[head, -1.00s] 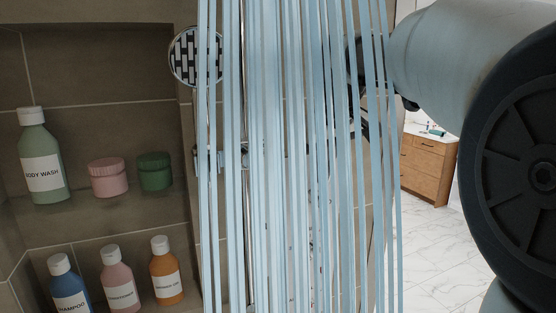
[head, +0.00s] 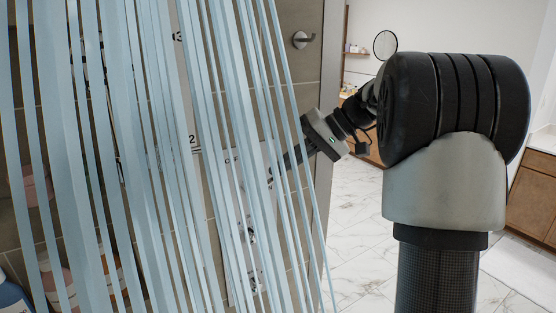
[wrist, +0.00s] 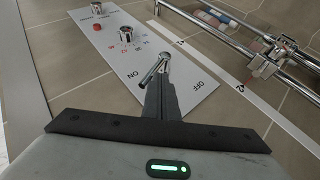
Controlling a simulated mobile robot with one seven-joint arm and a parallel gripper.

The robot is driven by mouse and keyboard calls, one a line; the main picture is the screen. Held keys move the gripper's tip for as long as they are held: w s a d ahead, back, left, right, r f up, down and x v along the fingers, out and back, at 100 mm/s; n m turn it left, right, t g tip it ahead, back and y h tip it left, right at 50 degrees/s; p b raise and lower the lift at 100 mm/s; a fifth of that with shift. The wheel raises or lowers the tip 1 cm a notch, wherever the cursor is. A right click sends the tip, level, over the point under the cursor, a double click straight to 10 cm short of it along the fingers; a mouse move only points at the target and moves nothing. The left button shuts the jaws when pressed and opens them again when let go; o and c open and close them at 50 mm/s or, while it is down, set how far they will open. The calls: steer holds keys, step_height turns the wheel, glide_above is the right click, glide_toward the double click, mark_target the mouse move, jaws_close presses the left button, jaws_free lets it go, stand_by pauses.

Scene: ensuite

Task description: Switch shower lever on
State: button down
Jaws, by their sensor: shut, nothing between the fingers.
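The shower lever (wrist: 157,68) is a small chrome handle on a white control panel (wrist: 98,42), between the printed words ON and OFF. It slants toward the ON side. My gripper (wrist: 160,88) is shut and empty, its dark fingertips right at the lever; I cannot tell whether they touch. In the head view my gripper (head: 280,168) reaches the panel (head: 236,185) from the right, partly behind pale blue water streams (head: 150,130). The streams hide much of the panel and the lever there.
Chrome knobs (wrist: 126,35) sit on the panel beyond the lever. A chrome rail (wrist: 255,45) runs along the tiled wall at right. Bottles (head: 8,300) stand at the lower left, partly behind water. Marble floor (head: 355,230) is open to the right.

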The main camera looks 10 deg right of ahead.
steer(key=f+y, duration=0.1)
steer(key=d+f+y, duration=0.1)
steer(key=f+m+b, duration=0.1)
steer(key=shift+w+d+y, duration=0.25)
steer(key=shift+d+y, duration=0.1)
steer(key=shift+y, duration=0.05)
steer(key=shift+f, duration=0.2)
stand_by(0.4)
steer(key=shift+d+r, duration=0.1)
steer(key=shift+d, duration=0.05)
